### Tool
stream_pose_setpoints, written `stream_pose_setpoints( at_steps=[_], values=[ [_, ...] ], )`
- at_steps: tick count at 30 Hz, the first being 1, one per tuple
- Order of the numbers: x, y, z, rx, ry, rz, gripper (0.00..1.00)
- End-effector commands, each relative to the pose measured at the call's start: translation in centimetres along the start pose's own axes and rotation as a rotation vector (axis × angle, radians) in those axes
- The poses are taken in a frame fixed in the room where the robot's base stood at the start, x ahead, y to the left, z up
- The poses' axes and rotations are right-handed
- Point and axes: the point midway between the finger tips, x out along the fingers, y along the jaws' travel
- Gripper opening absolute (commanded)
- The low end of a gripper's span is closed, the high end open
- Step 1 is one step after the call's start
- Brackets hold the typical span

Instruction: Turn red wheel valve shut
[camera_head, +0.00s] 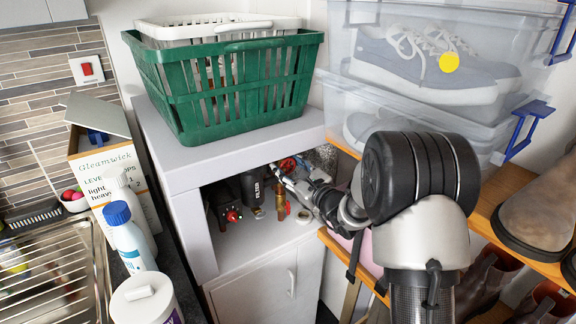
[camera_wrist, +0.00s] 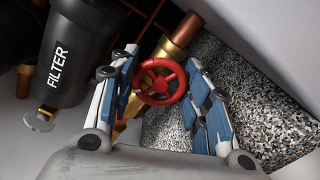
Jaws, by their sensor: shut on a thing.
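The red wheel valve (camera_wrist: 162,82) is a small spoked handwheel on a brass body (camera_wrist: 178,52) with copper pipe, seen in the middle of the wrist view. My gripper (camera_wrist: 161,85) has its two blue-padded fingers on either side of the wheel, shut on its rim. In the head view my gripper (camera_head: 285,172) reaches into the open grey cabinet, and the red wheel (camera_head: 288,164) shows partly behind the fingers.
A black filter housing (camera_wrist: 72,58) stands left of the fingers. A speckled surface (camera_wrist: 215,95) lies close behind and right. The cabinet top (camera_head: 230,150) above the arm bears a green basket (camera_head: 230,85). A shelf edge (camera_head: 345,255) is close below the arm.

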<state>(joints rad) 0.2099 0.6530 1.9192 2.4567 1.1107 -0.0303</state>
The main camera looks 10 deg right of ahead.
Motion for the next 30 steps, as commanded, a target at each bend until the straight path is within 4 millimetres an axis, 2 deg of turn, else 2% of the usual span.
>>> stream_pose_setpoints(
  at_steps=[30],
  values=[
    [-0.01, -0.12, 0.13, 0.968, 0.002, 0.000, 0.20]
  ],
)
